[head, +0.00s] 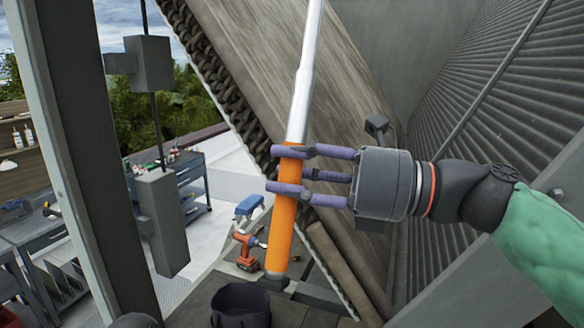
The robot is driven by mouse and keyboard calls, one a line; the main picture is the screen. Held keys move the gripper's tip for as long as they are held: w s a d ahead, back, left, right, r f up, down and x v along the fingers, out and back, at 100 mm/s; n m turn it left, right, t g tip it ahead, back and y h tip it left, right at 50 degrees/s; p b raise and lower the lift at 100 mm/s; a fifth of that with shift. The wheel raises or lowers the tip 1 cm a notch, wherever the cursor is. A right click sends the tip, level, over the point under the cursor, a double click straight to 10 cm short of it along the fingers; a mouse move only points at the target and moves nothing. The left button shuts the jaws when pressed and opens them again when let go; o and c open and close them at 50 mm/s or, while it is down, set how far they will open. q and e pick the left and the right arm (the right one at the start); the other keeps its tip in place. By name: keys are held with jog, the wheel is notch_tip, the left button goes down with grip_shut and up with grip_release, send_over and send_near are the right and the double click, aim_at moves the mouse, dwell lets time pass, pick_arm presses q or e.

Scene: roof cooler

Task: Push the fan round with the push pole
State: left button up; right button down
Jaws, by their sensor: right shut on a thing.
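The push pole has an orange grip (281,232) and a silver shaft (303,80) that runs up out of the top of the head view. My right gripper (289,170) comes in from the right, its purple fingers shut around the upper part of the orange grip. The pole is nearly upright, its top leaning a little right. No fan that I can make out shows in this view; the pole's upper end is out of frame. My left gripper is not in view.
A slanted wooden panel (285,60) stands close behind the pole, with a ribbed wall (490,110) to the right. A grey post (75,150) stands at left. Below are a dark bucket (241,304) and an orange drill (247,250). Workbenches stand farther left.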

aim_at(321, 12)
jog(key=shift+w+d+r+p, duration=0.15)
jog(key=shift+w+r+p, duration=0.35)
jog(key=shift+r+p, duration=0.6)
jog(key=shift+w+d+r+p, duration=0.2)
jog(key=shift+w+r+p, duration=0.25)
jog(key=shift+r+p, duration=0.7)
jog(key=shift+w+d+r+p, duration=0.15)
jog(key=shift+w+r+p, duration=0.35)
jog(key=shift+r+p, duration=0.6)
jog(key=shift+r, duration=0.15)
